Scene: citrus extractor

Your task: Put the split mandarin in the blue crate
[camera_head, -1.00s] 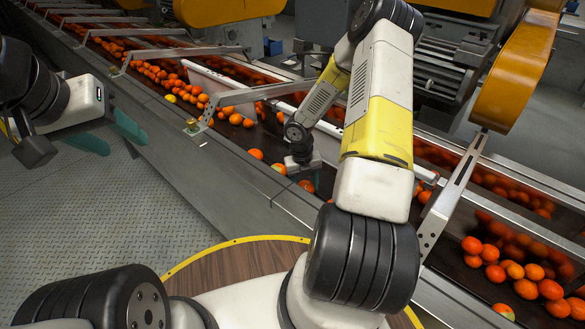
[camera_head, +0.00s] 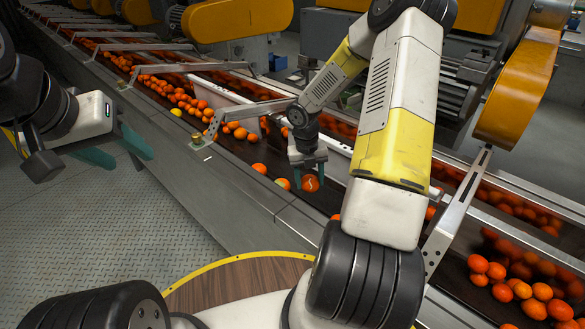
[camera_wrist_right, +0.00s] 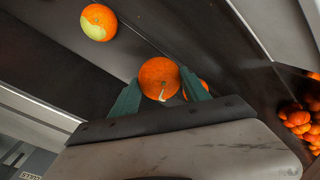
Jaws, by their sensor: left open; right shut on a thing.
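The split mandarin (camera_head: 311,184) is orange with a pale jagged crack. It is between the fingers of my right gripper (camera_head: 309,172), above the dark conveyor belt. The right wrist view also shows this mandarin (camera_wrist_right: 159,76), with a pale mark low on its skin, between the teal fingers of the right gripper (camera_wrist_right: 160,98). My left gripper (camera_head: 116,151) is open and empty at the left, over the floor beside the conveyor.
The conveyor belt (camera_head: 233,152) carries many oranges, with a metal side wall and crossing brackets (camera_head: 250,106). A yellow-green and orange fruit (camera_wrist_right: 98,22) lies near the right gripper. Another orange fruit (camera_wrist_right: 203,87) shows partly behind a finger. Patterned floor (camera_head: 90,225) is open at the left.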

